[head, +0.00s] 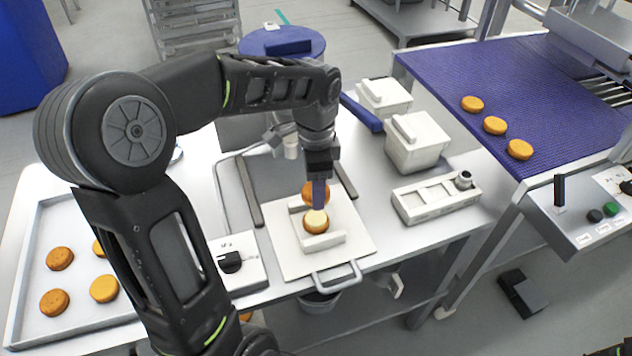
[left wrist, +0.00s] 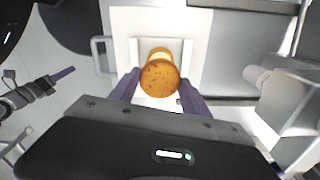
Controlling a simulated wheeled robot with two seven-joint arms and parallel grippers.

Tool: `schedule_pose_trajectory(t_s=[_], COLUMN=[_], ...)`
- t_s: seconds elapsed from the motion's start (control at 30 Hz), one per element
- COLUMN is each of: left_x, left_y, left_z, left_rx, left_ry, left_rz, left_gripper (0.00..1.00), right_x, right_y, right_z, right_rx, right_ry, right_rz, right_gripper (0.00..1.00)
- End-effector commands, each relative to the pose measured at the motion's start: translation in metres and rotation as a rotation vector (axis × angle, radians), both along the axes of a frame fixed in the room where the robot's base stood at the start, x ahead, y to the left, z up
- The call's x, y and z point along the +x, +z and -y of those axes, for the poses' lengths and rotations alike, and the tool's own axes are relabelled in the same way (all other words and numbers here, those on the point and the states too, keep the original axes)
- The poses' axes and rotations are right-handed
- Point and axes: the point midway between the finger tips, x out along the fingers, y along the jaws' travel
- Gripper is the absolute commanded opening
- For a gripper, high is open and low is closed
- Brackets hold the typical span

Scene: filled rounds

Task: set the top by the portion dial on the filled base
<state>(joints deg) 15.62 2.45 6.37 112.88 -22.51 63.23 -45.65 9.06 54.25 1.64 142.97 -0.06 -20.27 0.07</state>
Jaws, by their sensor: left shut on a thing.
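My left gripper (head: 319,196) is shut on the top (head: 308,192), an orange-brown round. The left wrist view shows the top (left wrist: 160,78) between its two purple fingers. The filled base (head: 316,226), a round with pale cream filling on it, sits between white blocks on a white board (head: 290,265). The top is apart from the base, just beyond it in the head view. In the left wrist view the base (left wrist: 160,52) is partly hidden by the top. The portion dial (head: 231,262) is a black knob on a white box. My right gripper (left wrist: 62,74) shows side-on in the left wrist view.
A tray (head: 22,290) with several rounds lies at the left. White lidded containers (head: 418,145) and a slotted white holder (head: 435,198) stand right of the board. A blue belt (head: 540,100) carries three rounds. A metal handle (head: 337,280) is at the board's front.

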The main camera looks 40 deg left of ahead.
Motion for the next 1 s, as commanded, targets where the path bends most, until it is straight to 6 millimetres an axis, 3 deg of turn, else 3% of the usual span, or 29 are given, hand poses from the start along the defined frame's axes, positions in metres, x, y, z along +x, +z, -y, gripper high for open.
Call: schedule_pose_trajectory(t_s=[0.37,1.0], left_x=[0.001,0.001], left_y=[-0.005,-0.054], left_z=[0.0,0.0], left_rx=[0.0,0.001], left_ry=[0.002,0.003], left_rz=[0.0,-0.001], left_gripper=[0.37,0.37], right_x=[0.0,0.001], right_y=[-0.005,-0.046], right_z=[0.0,0.0], right_rx=[0.0,0.001], right_ry=[0.0,-0.001], right_rz=[0.0,0.003], right_gripper=[0.4,0.4])
